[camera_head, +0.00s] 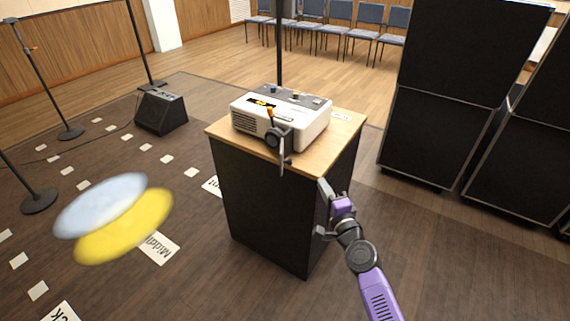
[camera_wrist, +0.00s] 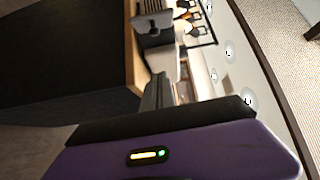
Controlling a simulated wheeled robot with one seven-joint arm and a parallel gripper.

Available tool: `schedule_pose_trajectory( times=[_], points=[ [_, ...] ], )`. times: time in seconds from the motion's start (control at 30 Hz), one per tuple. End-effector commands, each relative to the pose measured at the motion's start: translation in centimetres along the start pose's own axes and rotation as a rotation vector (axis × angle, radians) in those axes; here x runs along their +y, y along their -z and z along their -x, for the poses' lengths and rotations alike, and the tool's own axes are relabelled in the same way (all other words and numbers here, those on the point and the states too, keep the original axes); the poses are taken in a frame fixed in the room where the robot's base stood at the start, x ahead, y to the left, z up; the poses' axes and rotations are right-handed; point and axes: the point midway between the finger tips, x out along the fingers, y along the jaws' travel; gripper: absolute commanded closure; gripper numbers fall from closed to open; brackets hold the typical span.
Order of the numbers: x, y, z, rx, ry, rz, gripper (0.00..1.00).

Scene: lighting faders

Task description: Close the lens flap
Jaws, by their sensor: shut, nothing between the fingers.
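A white projector (camera_head: 282,112) sits on the wooden top of a black stand. Its dark round lens (camera_head: 279,136) faces the front. The lens flap (camera_head: 283,156) is a thin dark plate beside the lens, seen almost edge-on and reaching down past the edge of the top. It stands away from the lens, so it looks open. My gripper (camera_head: 324,188) is shut and empty, to the right of the flap and below it, apart from it, near the stand's right side. In the wrist view, my shut fingers (camera_wrist: 165,91) point toward a grey, dark-edged part that I cannot name surely.
The black stand (camera_head: 255,200) has a wooden top with a free right corner. Large black speaker cabinets (camera_head: 440,130) stand at the right. A floor monitor (camera_head: 161,112) and mic stands are at the left. Blurred blue and yellow discs (camera_head: 115,215) show at the left front.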

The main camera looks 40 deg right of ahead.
Motion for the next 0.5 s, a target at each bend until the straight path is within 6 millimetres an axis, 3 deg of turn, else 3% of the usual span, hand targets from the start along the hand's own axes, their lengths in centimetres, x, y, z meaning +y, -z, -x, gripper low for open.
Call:
schedule_pose_trajectory(
  times=[0.23, 0.5],
  points=[
    [-0.1, -0.2, -1.9, -0.004, 0.003, -0.018, 1.00],
    [-0.1, -0.1, -6.5, -0.003, 0.004, -0.016, 1.00]
  ],
)
